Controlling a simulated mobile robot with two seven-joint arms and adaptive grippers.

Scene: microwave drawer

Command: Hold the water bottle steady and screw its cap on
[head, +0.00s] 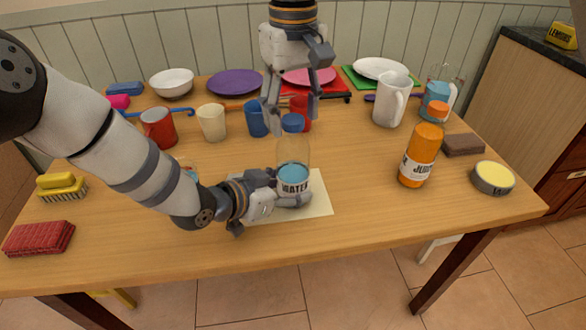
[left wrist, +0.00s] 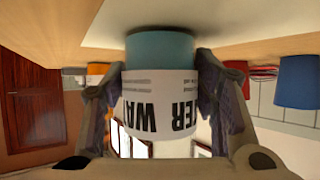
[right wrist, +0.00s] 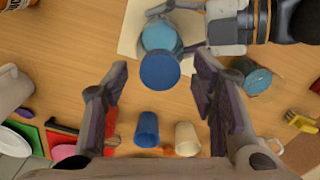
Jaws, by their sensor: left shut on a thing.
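The clear water bottle (head: 293,155) stands upright on a pale mat (head: 318,200), with its blue cap (head: 293,122) on top. How tightly the cap sits cannot be told. My left gripper (head: 285,194) is shut around the bottle's lower body; in the left wrist view its fingers press both sides of the white label (left wrist: 160,105). My right gripper (head: 292,108) points down above the bottle, open and empty. In the right wrist view the cap (right wrist: 160,71) lies between the spread fingers (right wrist: 160,68), with a gap on each side.
An orange juice bottle (head: 420,155) and white pitcher (head: 391,100) stand to the right. A red mug (head: 159,128), cream cup (head: 211,122) and blue cup (head: 257,119) stand behind and left of the bottle. Plates line the back. The table's front is mostly clear.

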